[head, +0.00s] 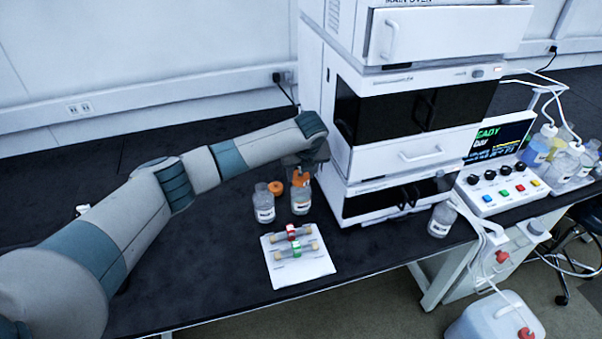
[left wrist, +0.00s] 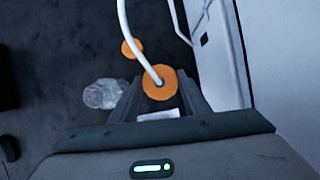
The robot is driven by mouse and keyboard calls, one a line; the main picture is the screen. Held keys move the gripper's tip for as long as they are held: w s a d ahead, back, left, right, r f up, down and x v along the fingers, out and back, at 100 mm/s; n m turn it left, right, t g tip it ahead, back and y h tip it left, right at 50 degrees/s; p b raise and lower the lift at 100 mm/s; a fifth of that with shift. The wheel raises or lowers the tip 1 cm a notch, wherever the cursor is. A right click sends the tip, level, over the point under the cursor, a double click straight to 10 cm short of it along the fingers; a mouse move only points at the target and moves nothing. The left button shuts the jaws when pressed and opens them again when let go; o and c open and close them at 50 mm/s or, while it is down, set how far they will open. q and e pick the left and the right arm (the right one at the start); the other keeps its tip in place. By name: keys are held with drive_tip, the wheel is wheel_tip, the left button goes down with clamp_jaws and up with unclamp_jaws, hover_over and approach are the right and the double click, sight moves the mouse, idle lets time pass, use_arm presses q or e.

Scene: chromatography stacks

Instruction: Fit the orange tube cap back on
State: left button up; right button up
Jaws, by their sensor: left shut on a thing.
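An orange tube cap (left wrist: 159,83) with a white tube rising from it sits between the fingers of my left gripper (left wrist: 160,92). In the head view, my left gripper (head: 302,168) is shut on this cap (head: 299,181), directly above or at the mouth of a labelled clear bottle (head: 301,203). I cannot tell whether the cap is seated on the bottle. My right gripper is not in view.
A white rack sheet (head: 303,273) with capped tubes lies in front. The instrument stack (head: 360,180) stands close on the right. A lone bottle (head: 441,219) is farther right. Dark bench is free at left.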

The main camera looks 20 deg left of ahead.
use_arm(q)
drive_tip(key=shift+f, duration=0.4)
drive_tip(key=o, duration=1.6)
drive_tip(key=shift+c, duration=0.2)
drive_tip(key=shift+r, duration=0.15)
drive_tip(key=shift+r+p, duration=3.4)
drive_tip(key=shift+p, duration=0.35)
drive_tip(key=shift+f, duration=0.1)
